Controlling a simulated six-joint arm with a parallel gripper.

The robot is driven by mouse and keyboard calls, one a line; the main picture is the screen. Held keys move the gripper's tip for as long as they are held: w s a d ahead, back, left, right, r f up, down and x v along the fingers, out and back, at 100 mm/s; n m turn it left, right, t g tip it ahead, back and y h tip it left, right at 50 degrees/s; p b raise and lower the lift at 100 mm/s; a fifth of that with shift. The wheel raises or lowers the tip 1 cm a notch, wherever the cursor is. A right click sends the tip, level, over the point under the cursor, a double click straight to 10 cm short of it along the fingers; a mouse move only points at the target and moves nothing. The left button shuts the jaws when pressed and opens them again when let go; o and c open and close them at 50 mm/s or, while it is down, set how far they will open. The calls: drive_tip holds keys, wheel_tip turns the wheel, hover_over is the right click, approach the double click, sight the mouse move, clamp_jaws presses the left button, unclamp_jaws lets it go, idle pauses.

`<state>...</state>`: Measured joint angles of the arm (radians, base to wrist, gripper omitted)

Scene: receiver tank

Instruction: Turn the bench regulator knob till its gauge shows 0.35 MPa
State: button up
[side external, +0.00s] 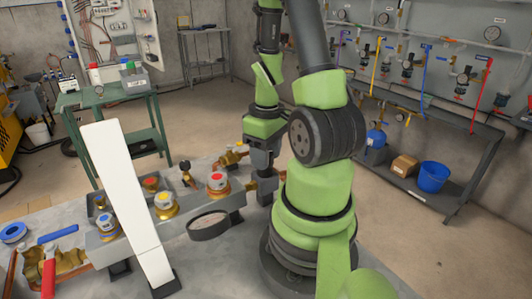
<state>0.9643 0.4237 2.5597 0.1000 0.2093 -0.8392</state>
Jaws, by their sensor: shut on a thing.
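My gripper (265,190) points down at the right end of the grey bench manifold, behind my own arm's lower links. Its dark fingers are shut on what appears to be the regulator knob, which is mostly hidden by them. Copper-coloured metal (251,185) shows just left of the fingers. A large round gauge (209,225) with a dark rim lies at the front of the manifold, left of my gripper. Its face is seen at a steep slant, and no needle or reading can be made out.
Valves with red (217,181), yellow (164,200) and blue (107,222) tops stand along the manifold (190,205). A tall white panel (125,200) rises at its left front. A red-handled valve (48,278) lies at far left. A green trolley (110,95) stands behind.

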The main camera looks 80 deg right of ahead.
drive_tip(key=shift+m, duration=0.9)
drive_tip(key=o, duration=0.9)
drive_tip(key=r, duration=1)
drive_tip(key=shift+d, duration=0.2)
